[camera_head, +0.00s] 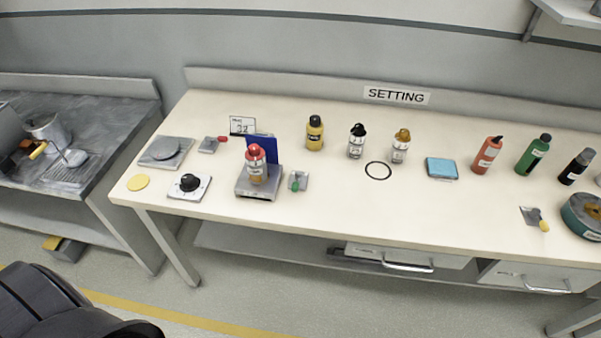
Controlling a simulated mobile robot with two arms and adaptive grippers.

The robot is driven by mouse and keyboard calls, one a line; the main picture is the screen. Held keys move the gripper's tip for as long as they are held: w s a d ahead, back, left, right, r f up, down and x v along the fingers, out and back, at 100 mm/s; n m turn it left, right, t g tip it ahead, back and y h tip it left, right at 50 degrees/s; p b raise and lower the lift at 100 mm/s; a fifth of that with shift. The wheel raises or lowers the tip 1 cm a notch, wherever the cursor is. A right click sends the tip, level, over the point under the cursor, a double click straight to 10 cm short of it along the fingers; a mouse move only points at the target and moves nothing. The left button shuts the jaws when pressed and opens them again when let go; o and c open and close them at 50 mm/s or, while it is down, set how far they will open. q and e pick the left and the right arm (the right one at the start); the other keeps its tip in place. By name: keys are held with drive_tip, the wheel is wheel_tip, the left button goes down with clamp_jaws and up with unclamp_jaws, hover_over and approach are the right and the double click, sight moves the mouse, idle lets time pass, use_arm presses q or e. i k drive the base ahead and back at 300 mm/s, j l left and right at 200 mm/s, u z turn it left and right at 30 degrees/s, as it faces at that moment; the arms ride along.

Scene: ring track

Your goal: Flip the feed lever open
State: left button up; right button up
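Three small levers on metal plates stand on the long bench, and I cannot read which one is the feed lever. The red-tipped lever (211,144) is at the left, with its handle pointing right. The green-tipped lever (298,181) is just right of the scale, with its handle pointing toward the front edge. The yellow-tipped lever (536,218) is at the right, beside a round dark green device (583,218), with its handle pointing right and forward. Neither of my grippers is in view.
A scale (258,187) holds a red-capped bottle (257,166). A black-knob dial (189,186) and grey plate (166,152) stand left. Several bottles, a blue pad (441,168) and a black ring (378,170) lie along the bench (400,218). Its front middle is clear.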

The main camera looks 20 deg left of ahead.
sight(295, 185)
drive_tip(key=k+j, duration=0.15)
drive_tip(key=j, duration=0.2)
drive_tip(key=k+j, duration=0.15)
drive_tip(key=j, duration=0.25)
drive_tip(key=k+j+z, duration=0.1)
drive_tip(key=j, duration=0.25)
